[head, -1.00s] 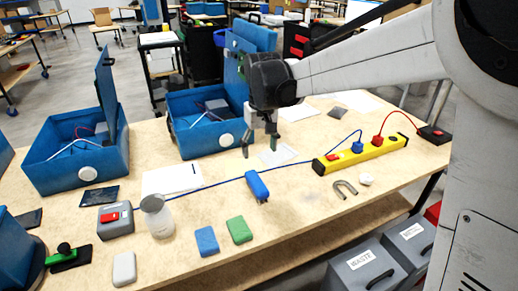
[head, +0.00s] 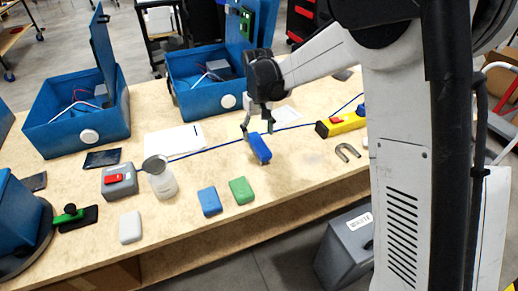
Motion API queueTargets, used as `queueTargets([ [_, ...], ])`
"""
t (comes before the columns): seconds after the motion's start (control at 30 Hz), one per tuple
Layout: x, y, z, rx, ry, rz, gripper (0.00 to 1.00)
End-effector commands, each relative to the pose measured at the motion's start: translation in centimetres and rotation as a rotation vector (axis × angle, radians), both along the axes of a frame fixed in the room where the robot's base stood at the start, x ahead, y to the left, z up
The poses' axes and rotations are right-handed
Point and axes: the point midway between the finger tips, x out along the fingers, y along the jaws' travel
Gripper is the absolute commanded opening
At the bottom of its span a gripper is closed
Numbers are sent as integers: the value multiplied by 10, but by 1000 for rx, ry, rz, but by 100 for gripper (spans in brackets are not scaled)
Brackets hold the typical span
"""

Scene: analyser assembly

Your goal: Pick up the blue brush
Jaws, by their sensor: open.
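The blue brush (head: 261,150) lies on the wooden table near its middle, beside the blue cable. My gripper (head: 258,127) is open, pointing down, with its fingertips right at the far end of the brush. The fingers appear to be on either side of that end or just behind it; I cannot tell whether they touch it. The brush's underside is hidden.
A blue sponge (head: 209,201) and a green sponge (head: 241,190) lie in front of the brush. A jar (head: 161,180) stands to the left. A yellow level (head: 345,123) and a horseshoe magnet (head: 347,152) lie right. Blue bins (head: 75,125) stand behind.

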Motion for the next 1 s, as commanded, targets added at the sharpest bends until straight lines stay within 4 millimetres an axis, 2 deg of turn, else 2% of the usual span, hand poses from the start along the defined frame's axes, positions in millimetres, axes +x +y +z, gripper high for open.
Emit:
queueTargets([
  [0.23,1,-1,-13,0,0,0,59],
  [0.53,2,-3,-52,0,0,0,59],
  [0.77,2,-3,-55,0,0,0,59],
  [0.83,2,-3,-55,0,0,0,53],
  [1.0,2,-3,-55,0,0,0,31],
])
